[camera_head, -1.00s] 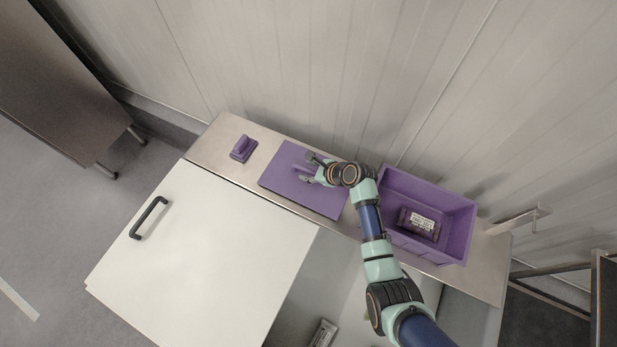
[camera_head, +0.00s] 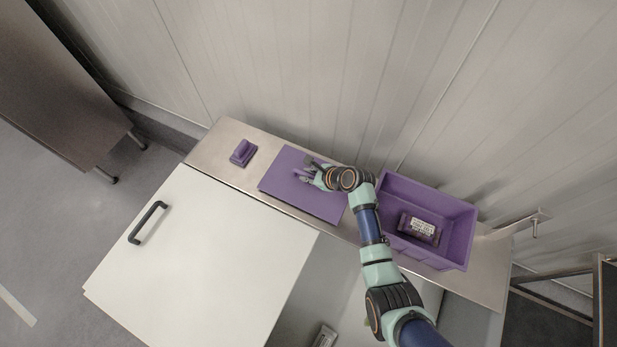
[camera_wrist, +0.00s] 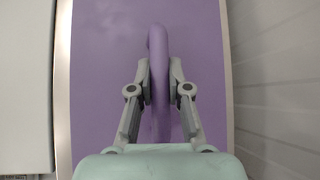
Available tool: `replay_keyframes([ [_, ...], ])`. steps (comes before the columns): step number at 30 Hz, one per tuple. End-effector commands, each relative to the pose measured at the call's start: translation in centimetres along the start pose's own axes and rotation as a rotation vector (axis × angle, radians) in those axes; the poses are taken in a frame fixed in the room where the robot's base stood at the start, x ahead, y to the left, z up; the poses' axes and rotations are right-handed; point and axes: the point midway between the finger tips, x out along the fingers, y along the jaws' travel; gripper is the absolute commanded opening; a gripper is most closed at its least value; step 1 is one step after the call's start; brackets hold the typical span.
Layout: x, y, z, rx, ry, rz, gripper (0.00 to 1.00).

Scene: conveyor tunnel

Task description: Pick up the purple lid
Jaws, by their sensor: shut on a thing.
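The purple lid (camera_head: 297,191) is a flat rectangular plate on the metal bench, left of the purple bin. A raised purple handle bar (camera_wrist: 159,80) stands along its middle in the wrist view, with the lid's flat face (camera_wrist: 100,90) around it. My gripper (camera_head: 306,174) is at the lid's centre. In the wrist view, my gripper's fingers (camera_wrist: 160,84) are shut on the handle, one on each side. I cannot tell any gap between the lid and the bench.
An open purple bin (camera_head: 452,214) holding a dark labelled package (camera_head: 419,228) stands right of the lid. A small purple block (camera_head: 243,152) sits at the bench's left. A white panel with a black handle (camera_head: 148,222) lies in front. A ribbed wall is behind.

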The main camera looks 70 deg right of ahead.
Motion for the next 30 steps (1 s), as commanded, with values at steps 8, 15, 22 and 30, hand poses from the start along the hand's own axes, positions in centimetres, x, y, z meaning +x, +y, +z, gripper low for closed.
replay_keyframes([
  [8,-3.3,-1.0,3.4,-0.004,-0.003,-0.004,0.00],
  [15,-9.0,-2.6,9.1,-0.004,-0.004,-0.005,0.00],
  [22,-12.7,-3.6,12.8,-0.002,-0.002,-0.003,0.00],
  [30,-13.8,-3.9,13.8,0.000,0.000,-0.001,0.00],
])
